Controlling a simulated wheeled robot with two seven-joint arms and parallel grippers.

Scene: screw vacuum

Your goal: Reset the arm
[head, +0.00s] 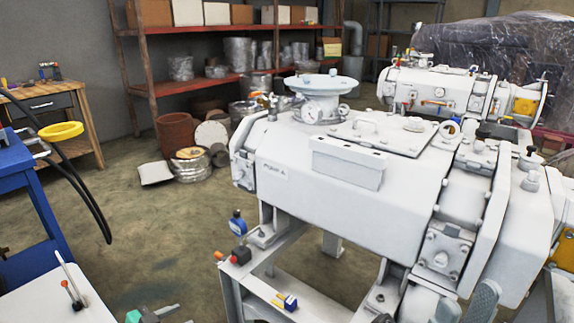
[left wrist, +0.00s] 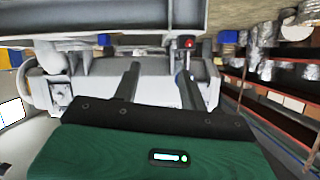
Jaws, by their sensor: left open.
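My left gripper (head: 181,313) shows only in part at the bottom edge of the head view, left of the pump's frame. In the left wrist view, my left gripper (left wrist: 158,76) has its green body and black mount at the bottom. Its two grey fingers stand apart with nothing between them. My right gripper (head: 467,298) is at the bottom right of the head view, in front of the pump. Its two grey fingers look apart, with nothing seen between them. The arms are mostly out of view.
The large white pump (head: 340,180) on its grey frame (head: 285,295) fills the centre and right. A blue cart (head: 40,215) and a white tabletop (head: 45,305) stand at left. Red shelving (head: 139,60) lies behind. The floor (head: 150,240) between cart and pump is clear.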

